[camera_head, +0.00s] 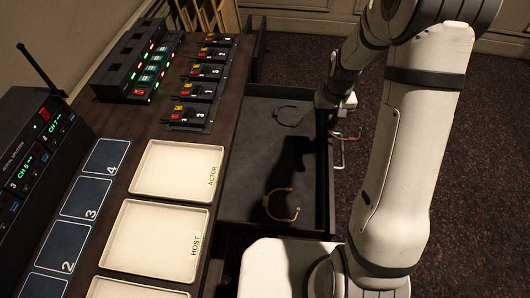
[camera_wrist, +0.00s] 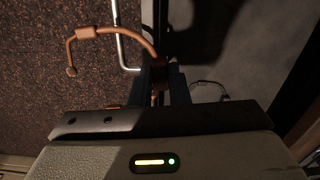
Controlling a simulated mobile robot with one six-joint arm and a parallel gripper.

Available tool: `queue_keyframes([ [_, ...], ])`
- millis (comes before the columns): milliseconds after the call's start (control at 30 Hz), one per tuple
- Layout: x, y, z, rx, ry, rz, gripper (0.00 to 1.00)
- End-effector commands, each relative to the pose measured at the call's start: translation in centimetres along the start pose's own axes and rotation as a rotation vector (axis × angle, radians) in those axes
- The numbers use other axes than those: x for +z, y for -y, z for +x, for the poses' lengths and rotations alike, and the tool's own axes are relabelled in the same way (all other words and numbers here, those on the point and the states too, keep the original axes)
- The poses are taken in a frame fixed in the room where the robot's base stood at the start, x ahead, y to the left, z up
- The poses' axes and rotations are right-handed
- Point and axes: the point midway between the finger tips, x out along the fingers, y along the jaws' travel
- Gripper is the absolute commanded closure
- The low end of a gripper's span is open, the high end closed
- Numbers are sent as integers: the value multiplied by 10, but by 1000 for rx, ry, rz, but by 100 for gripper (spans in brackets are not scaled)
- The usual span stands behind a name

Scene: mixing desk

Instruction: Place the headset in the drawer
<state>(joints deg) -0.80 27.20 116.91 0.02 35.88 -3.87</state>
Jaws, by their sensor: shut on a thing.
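My gripper (camera_head: 331,122) is shut on a tan headset (camera_head: 347,137) at the drawer's outer right edge. In the wrist view, my gripper (camera_wrist: 160,84) grips one part of that headset (camera_wrist: 120,36), and its curved band reaches left over the carpet, outside the drawer. The open drawer (camera_head: 240,150) has a dark grey floor. Another tan headset (camera_head: 281,204) lies in its near part. A dark headset (camera_head: 289,116) lies in its far part and partly shows in the wrist view (camera_wrist: 208,84).
The drawer's metal handle (camera_wrist: 124,50) is close beside the held headset. On the desk are trays marked ACTOR (camera_head: 180,170) and HOST (camera_head: 155,238), a row of packs (camera_head: 205,85) and a charger (camera_head: 140,62). The drawer floor between the two lying headsets is clear.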

Motion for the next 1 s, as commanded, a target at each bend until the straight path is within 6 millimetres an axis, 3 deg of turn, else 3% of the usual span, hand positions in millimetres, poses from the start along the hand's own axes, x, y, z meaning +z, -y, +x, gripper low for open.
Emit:
queue_keyframes([
  [167,6,19,7,0,0,-327,100],
  [700,35,89,27,1,-1,-1727,100],
  [833,42,101,30,0,0,-1988,100],
  [1000,47,109,32,1,0,-2189,100],
])
